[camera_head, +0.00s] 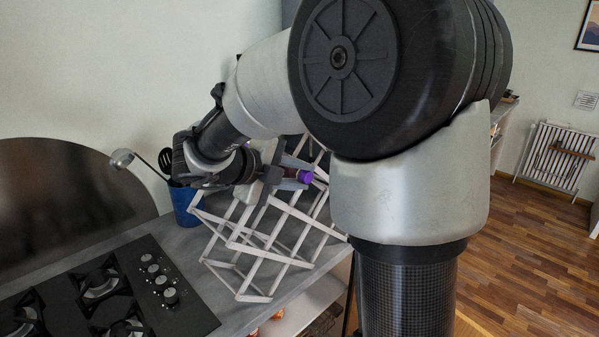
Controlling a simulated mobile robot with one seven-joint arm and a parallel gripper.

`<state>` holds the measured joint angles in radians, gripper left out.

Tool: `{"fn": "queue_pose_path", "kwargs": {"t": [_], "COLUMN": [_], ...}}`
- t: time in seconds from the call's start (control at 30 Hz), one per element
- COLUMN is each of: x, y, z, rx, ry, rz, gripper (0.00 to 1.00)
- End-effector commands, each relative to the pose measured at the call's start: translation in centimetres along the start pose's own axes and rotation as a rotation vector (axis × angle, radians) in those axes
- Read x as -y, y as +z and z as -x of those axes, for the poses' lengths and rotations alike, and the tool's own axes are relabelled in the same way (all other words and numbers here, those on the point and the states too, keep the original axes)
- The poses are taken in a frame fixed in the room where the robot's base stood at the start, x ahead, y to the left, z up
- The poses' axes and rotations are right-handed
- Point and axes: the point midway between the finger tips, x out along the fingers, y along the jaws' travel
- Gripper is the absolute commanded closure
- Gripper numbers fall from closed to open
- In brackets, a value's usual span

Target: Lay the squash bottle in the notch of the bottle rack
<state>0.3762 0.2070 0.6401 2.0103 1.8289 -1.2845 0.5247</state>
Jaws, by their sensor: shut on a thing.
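The squash bottle (304,177) shows its purple cap and a little of its neck end, pointing right. It appears to lie roughly level, and most of its body is hidden behind my gripper and arm. The bottle rack (271,255), a pale folding lattice of crossed bars, stands on the counter below and around the bottle. My gripper (272,178) is at the rack's upper part, shut on the bottle. I cannot tell whether the bottle touches the notch.
A blue utensil pot (185,207) with a ladle (122,158) stands behind and left of the rack. A black gas hob (185,317) fills the counter at front left. The counter's edge runs close to the rack's right. My arm covers the middle of the view.

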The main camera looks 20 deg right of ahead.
Motion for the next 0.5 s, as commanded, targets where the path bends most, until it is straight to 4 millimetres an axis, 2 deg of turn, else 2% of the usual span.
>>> {"fn": "queue_pose_path", "kwargs": {"t": [0.5], "x": [-3.1], "y": [0.1], "z": [-1.7], "rx": [0.003], "ry": [-0.003], "rz": [-0.005], "gripper": [1.00]}}
